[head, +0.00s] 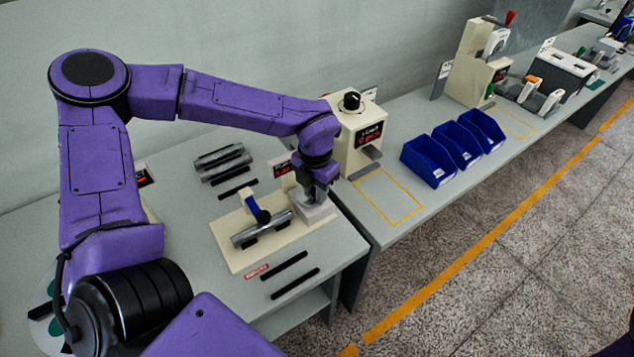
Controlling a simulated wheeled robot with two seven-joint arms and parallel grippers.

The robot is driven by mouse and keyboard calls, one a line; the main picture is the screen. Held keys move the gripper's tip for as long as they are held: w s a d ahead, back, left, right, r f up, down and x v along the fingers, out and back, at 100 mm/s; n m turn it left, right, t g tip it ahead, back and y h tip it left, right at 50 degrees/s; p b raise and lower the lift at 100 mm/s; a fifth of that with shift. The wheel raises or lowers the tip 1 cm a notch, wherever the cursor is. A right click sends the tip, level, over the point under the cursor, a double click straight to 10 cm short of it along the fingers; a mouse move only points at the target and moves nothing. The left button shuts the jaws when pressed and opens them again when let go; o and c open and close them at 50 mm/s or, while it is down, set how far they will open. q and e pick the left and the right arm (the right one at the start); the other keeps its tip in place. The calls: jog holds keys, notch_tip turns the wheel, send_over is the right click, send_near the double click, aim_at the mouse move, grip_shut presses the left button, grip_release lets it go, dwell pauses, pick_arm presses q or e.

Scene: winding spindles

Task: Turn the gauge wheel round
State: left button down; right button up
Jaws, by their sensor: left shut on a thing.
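My left gripper (314,200) points down at the light grey block (318,214) on the right end of a cream base plate (240,257). It is shut on a small part at the top of this block, which I take to be the gauge wheel; the jaws and wrist mostly hide it. On the same plate, to the left, a grey spindle (263,230) lies across black supports. A blue and black handle (257,210) stands behind the spindle. My right gripper is not in view.
Grey bars (222,163) lie on the bench behind the plate, and black strips (290,275) lie in front. A cream box with a black knob (351,101) and red display stands close right of my left wrist. Blue bins (430,160) stand farther right.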

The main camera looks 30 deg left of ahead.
aim_at(312, 191)
pick_arm(q)
jog(key=shift+s+a+r+m+p, duration=0.1)
jog(key=shift+s+a+m+p, duration=0.05)
jog(key=shift+m+p, duration=1.05)
jog(key=c, duration=0.9)
grip_release()
notch_tip(312, 191, up, 10)
jog(key=b, duration=0.2)
jog(key=shift+r, duration=0.2)
jog(key=shift+s+a, duration=0.1)
jog(key=shift+s, duration=0.05)
